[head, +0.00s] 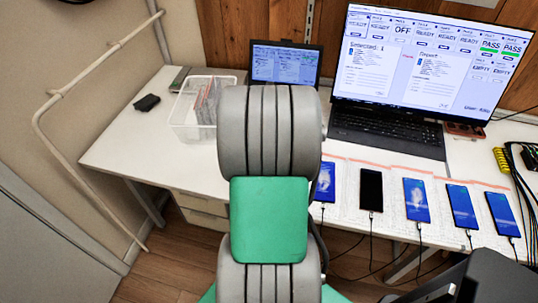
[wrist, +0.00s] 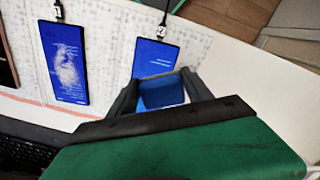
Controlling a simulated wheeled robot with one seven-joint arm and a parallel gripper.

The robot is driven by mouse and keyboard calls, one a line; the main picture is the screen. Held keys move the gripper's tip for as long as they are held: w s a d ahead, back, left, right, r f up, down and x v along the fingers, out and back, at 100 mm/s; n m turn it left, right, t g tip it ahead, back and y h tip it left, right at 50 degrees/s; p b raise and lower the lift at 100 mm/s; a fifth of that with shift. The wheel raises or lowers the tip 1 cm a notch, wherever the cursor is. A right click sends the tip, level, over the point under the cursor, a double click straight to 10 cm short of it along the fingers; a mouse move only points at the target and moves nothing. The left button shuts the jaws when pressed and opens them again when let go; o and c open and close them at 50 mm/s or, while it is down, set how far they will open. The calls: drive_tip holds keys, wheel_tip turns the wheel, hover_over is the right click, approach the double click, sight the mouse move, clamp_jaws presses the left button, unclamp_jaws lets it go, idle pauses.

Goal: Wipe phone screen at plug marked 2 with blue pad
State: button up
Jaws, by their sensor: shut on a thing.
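My gripper (wrist: 160,84) is shut on the blue pad (wrist: 162,93) in the wrist view. The pad overlaps the lower part of a blue-lit phone (wrist: 154,58) in the picture; I cannot tell whether it touches the screen. To its left lies a phone with a whitish smear on its blue screen (wrist: 67,62); this smeared phone (head: 325,183) also shows in the head view beside my arm.
A black-screened phone (head: 371,190), another smeared phone (head: 416,201) and two clean blue phones (head: 461,206) (head: 502,214) lie to the right, cables running off the front edge. A laptop (head: 388,134) stands behind. A clear bin (head: 184,120) and small black object (head: 147,103) are left.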

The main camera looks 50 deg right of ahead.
drive_tip(key=shift+r+p, duration=1.5)
drive_tip(key=shift+r, duration=0.75)
